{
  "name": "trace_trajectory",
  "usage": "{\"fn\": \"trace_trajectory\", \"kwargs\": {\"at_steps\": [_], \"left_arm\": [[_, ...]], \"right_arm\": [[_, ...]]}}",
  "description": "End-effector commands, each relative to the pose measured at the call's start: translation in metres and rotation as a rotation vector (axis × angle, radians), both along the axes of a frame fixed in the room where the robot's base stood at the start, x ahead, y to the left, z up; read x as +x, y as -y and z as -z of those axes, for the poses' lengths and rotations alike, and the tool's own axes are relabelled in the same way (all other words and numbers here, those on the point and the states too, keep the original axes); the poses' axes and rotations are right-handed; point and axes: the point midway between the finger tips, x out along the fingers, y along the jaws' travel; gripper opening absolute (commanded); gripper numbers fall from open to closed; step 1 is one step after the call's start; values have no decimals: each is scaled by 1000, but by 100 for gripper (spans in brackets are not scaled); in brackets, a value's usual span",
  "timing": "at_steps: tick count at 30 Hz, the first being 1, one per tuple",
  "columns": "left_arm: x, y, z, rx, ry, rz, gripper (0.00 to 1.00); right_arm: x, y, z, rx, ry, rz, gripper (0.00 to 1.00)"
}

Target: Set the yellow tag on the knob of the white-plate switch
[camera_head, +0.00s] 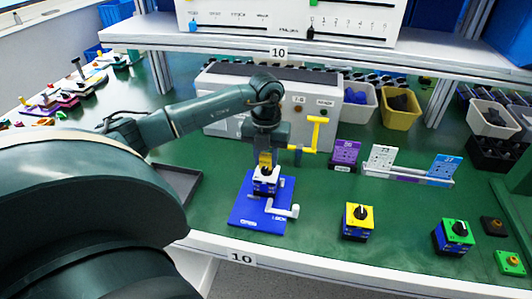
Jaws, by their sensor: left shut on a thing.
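The white-plate switch (261,186) stands on a blue base plate (243,208) near the middle of the table. My left gripper (266,157) comes down from above and is directly over this switch. It is shut on a small yellow tag (264,159), which shows between its fingers just above the white plate. The gripper and tag partly cover the knob. I cannot tell whether the tag touches the knob. My right gripper is not in view.
A yellow-plate switch (357,222) and a green-plate switch (454,237) stand to the right. A white crank (285,210) lies on the blue base plate. A grey box (228,112) with a yellow lever (314,134) is behind. Cards (381,158) stand in a holder.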

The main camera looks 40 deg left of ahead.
Motion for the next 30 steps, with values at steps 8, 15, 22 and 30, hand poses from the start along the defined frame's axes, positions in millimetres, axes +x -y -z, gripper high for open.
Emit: {"fn": "trace_trajectory", "kwargs": {"at_steps": [8,15,22,30], "left_arm": [[0,0,8,0,-1,0,8],[0,0,14,0,-1,0,8],[0,0,15,0,0,0,40],[0,0,15,0,0,0,55]], "right_arm": [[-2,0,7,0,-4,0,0],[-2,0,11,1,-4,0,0],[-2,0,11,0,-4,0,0],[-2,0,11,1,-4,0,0]]}}
